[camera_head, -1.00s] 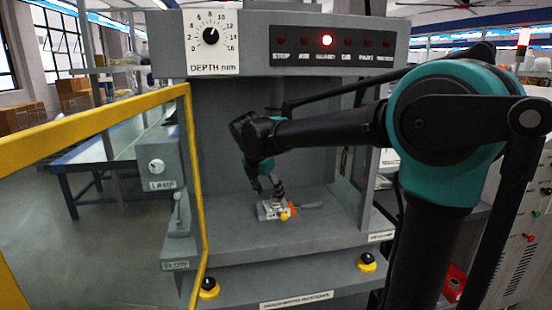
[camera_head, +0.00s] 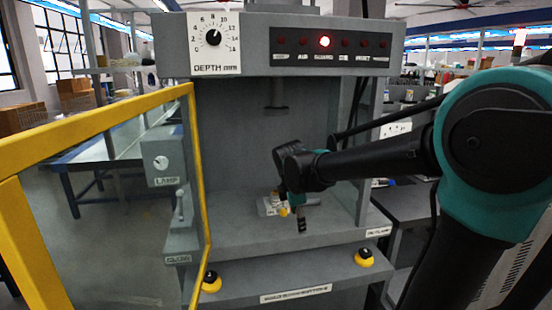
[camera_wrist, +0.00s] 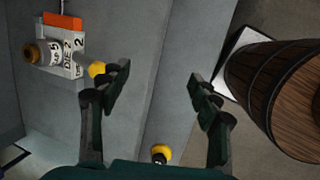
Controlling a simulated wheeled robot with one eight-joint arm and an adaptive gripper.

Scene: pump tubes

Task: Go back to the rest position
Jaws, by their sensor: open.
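My gripper (camera_wrist: 158,88) is open and empty in the wrist view, its two dark fingers well apart over the front edge of the grey press. In the head view my gripper (camera_head: 301,224) hangs in front of the press bed (camera_head: 235,236), and my wrist partly hides the die fixture. The fixture (camera_wrist: 66,54) shows in the wrist view at upper left, a pale block with an orange part, a brown round part and a yellow knob. The fixture (camera_head: 268,206) also shows in the head view, apart from my gripper.
The yellow-framed guard door (camera_head: 205,170) stands open at the left. Black-and-yellow buttons (camera_head: 211,282) sit on the front ledge. A brown wooden barrel (camera_wrist: 270,85) shows at the right in the wrist view.

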